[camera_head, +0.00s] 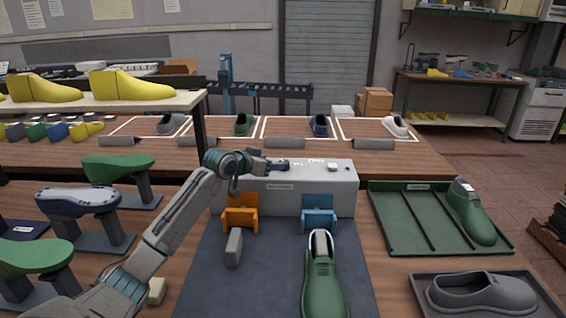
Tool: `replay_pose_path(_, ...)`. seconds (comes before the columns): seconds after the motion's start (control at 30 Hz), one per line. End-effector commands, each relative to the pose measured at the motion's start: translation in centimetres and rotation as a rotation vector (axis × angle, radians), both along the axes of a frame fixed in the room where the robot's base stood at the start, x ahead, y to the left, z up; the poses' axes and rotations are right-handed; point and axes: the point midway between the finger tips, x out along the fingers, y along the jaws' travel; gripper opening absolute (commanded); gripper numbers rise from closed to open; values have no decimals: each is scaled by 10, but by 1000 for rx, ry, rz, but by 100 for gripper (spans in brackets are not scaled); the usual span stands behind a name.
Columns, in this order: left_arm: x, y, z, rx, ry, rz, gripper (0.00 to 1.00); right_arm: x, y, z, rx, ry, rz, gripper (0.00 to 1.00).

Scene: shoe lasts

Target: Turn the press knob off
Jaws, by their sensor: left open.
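The press is a light grey box (310,198) at the middle of the bench, with an orange clamp (240,216) and a blue clamp (319,217) on its front. My left arm reaches in from the lower left, and my left gripper (281,166) is at the top of the box, left of its middle. It is open, but its fingers are small and dark here. I cannot make out the knob clearly; the gripper may cover it. A small white piece (332,167) is on the box top, right of the gripper. My right gripper is out of view.
A green shoe (323,280) stands on the dark mat (270,285) before the press, with a grey block (234,248) to its left. A green tray (397,222) holding a green shoe and a grey tray with a grey shoe (478,293) are at right. Shoe lasts on stands are at left.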

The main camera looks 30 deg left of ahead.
Motion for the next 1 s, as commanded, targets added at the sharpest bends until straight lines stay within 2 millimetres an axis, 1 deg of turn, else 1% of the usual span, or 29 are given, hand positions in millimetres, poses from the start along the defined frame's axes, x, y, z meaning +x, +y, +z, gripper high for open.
replay_pose_path(0.03,9,-2,-1,-9,1,0,58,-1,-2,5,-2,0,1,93)
replay_pose_path(0.2,40,-4,-14,-8,3,3,58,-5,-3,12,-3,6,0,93)
replay_pose_path(0.3,55,-6,-20,-7,3,1,58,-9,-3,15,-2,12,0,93)
replay_pose_path(0.4,66,-6,-26,-5,3,2,58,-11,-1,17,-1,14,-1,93)
replay_pose_path(0.6,77,-7,-31,-2,2,2,58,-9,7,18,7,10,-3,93)
replay_pose_path(0.7,78,-7,-32,-1,2,2,58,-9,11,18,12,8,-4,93)
replay_pose_path(0.87,78,-7,-33,-1,2,2,58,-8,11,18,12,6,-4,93)
replay_pose_path(0.9,78,-7,-33,-1,2,2,56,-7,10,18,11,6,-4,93)
replay_pose_path(0.97,78,-7,-33,-1,2,2,45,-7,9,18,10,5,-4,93)
replay_pose_path(1.0,78,-7,-33,-1,2,2,37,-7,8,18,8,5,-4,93)
